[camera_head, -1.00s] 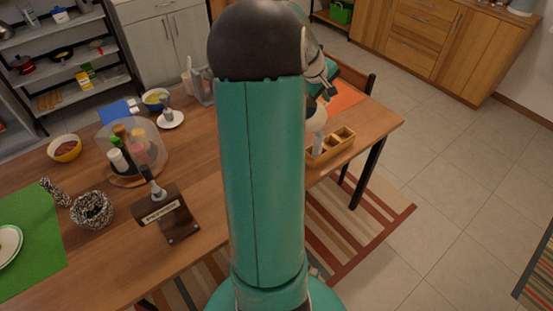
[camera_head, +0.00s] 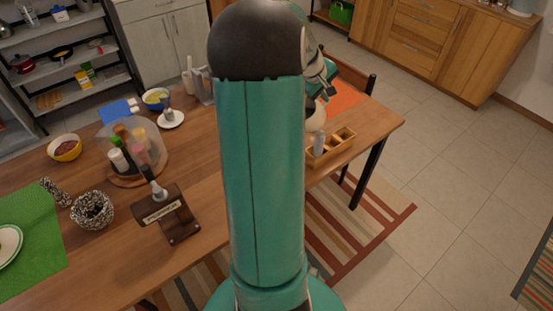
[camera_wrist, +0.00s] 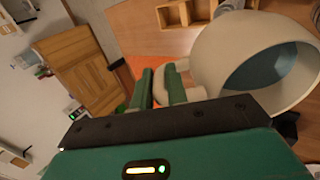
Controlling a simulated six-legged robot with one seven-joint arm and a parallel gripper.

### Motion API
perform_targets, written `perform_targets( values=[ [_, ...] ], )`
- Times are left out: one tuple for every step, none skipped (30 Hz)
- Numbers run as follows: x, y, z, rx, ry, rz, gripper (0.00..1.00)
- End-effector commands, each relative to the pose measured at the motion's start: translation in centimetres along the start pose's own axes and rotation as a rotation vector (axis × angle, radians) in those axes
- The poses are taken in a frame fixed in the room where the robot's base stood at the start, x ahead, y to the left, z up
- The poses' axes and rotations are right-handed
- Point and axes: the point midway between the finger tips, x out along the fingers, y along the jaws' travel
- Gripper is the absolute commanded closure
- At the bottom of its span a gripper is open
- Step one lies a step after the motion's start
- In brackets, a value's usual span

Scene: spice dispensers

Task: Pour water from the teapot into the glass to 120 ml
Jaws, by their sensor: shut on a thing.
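The teapot is a white, round-mouthed vessel (camera_wrist: 262,50) at the right of the wrist view, with a blue-grey inside. Its white handle sits between the two green fingers of my gripper (camera_wrist: 160,85), which is shut on it. In the head view, the white teapot (camera_head: 317,116) shows just right of my arm, above the table near a wooden box, and my gripper is mostly hidden behind my arm. I cannot tell how far the teapot is tilted. I cannot make out the glass; my arm covers part of the table.
The compartmented wooden box (camera_head: 338,151) stands near the table's right end, by an orange mat (camera_head: 346,96). A wooden stand (camera_head: 167,213), a black-and-white bowl (camera_head: 92,209) and a covered spice carousel (camera_head: 137,176) stand at left. A chair (camera_head: 358,78) is behind the table.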

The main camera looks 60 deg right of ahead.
Motion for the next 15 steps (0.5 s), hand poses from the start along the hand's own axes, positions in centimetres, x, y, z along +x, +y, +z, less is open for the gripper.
perform_targets(
  values=[
    [0.7, 1.1, 0.9, 0.018, -0.008, -0.023, 1.0],
    [1.0, 1.4, 1.0, 0.019, -0.009, -0.039, 1.0],
    [1.3, 1.5, 0.9, 0.018, -0.01, -0.063, 1.0],
    [1.5, 1.7, 0.8, 0.017, -0.007, -0.079, 1.0],
    [1.8, 1.8, 0.8, 0.017, -0.008, -0.099, 1.0],
    [2.1, 1.9, 0.6, 0.015, -0.008, -0.125, 1.0],
    [2.4, 2.1, 0.7, 0.015, -0.009, -0.146, 1.0],
    [2.7, 2.2, 0.7, 0.015, -0.006, -0.167, 1.0],
    [3.1, 2.5, 0.7, 0.016, -0.008, -0.197, 1.0],
    [3.4, 2.7, 0.8, 0.016, -0.009, -0.217, 1.0],
    [3.6, 2.8, 0.8, 0.015, -0.006, -0.231, 1.0],
    [3.5, 2.8, 0.7, 0.012, -0.005, -0.238, 1.0],
    [3.5, 2.7, 0.7, 0.011, -0.004, -0.239, 1.0],
    [3.4, 2.7, 0.6, 0.01, -0.004, -0.239, 1.0],
    [3.5, 2.6, 0.6, 0.009, -0.004, -0.241, 1.0]
  ],
)
